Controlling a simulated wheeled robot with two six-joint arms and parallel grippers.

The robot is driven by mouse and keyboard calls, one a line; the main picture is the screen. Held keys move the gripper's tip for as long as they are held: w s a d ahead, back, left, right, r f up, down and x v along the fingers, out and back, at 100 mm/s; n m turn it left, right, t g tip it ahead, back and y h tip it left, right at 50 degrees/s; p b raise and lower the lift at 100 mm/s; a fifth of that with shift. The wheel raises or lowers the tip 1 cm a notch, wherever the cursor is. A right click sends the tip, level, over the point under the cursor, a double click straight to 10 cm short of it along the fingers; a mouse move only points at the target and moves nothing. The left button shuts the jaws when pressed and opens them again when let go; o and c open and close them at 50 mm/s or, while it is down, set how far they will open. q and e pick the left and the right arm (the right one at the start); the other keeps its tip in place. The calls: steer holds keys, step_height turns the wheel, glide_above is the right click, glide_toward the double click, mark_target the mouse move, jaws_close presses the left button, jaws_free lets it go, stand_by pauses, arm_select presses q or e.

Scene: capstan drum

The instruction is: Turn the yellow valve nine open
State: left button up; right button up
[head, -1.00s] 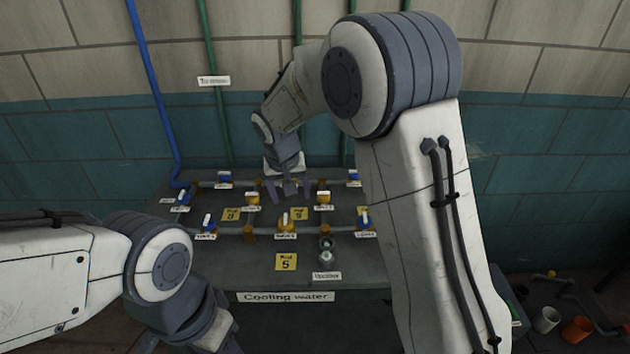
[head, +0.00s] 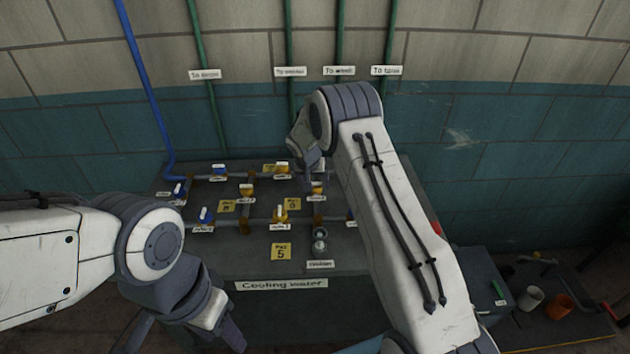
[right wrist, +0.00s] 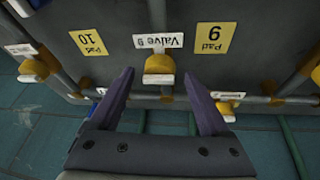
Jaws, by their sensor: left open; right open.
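Valve nine is a yellow valve (right wrist: 158,65) with a white handle, beside a label reading Valve 9 in the right wrist view. The white handle lies crosswise to the pipe running down to it. In the head view, the yellow valve (head: 317,188) at the back right of the panel appears to be the same one, partly covered by my right arm. My right gripper (right wrist: 162,85) is open, its two fingers apart on either side of the valve's line, with nothing between them. My left gripper (head: 188,340) is open, low at the front left, away from the valves.
The grey panel (head: 240,262) carries several other blue and yellow valves, pipes and numbered pads. Pad 5 (head: 281,252) is near the front. My right arm covers the panel's right side. An orange cup (head: 559,305) and a white cup (head: 530,297) stand far right.

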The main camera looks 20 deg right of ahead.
steer(key=shift+w+f, duration=0.1)
steer(key=shift+f, duration=0.25)
jaws_close()
